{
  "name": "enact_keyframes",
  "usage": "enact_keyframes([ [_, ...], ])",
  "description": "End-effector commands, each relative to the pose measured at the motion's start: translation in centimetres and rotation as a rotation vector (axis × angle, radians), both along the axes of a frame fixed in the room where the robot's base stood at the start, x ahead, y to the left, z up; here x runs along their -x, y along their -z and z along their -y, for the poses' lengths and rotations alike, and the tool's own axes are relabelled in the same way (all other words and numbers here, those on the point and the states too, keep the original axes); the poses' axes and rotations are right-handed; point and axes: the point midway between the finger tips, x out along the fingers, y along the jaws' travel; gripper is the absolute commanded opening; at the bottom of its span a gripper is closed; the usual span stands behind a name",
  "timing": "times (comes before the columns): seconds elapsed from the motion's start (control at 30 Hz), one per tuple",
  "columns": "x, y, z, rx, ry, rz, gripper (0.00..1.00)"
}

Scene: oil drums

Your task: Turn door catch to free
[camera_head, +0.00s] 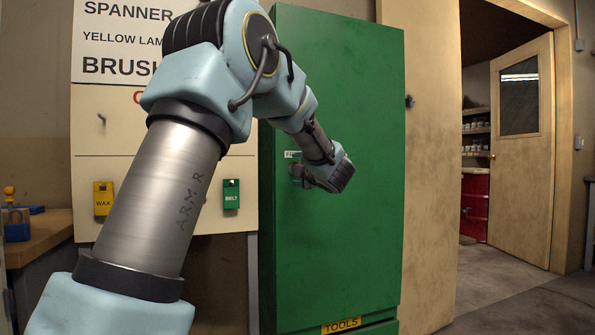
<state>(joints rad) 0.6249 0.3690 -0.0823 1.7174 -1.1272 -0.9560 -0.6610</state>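A tall green cabinet (350,230) stands in the middle of the view, with a closed front and a yellow "TOOLS" label (341,325) low down. My arm reaches across from the lower left. My gripper (299,174) is at the left part of the cabinet front, close against it. A small pale label (291,154) sits just above the gripper, its text partly hidden. The door catch is not clearly visible; my gripper and wrist cover that spot. I cannot tell whether the fingers are open or shut, or whether they touch the catch.
A pale tool board (90,170) with hanging yellow "WAX" (103,198) and green "BELT" (231,194) tags is left of the cabinet. A workbench (45,232) is at far left. An open door (525,150) at right shows a red drum (474,205). Floor at right is clear.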

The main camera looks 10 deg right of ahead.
Motion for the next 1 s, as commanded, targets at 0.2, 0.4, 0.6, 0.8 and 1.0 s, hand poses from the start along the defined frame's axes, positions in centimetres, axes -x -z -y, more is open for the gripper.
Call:
enact_keyframes([
  [0.2, 0.9, -0.1, 0.2, 0.001, 0.002, 0.001, 0.85],
  [0.4, 4.5, 0.0, 0.7, 0.000, 0.003, 0.001, 0.85],
  [0.6, 8.2, 0.0, 1.1, 0.000, 0.002, 0.000, 0.85],
  [0.8, 10.3, 0.0, 1.4, 0.000, 0.001, 0.000, 0.85],
  [1.0, 10.8, 0.0, 1.4, 0.000, 0.000, -0.001, 0.85],
])
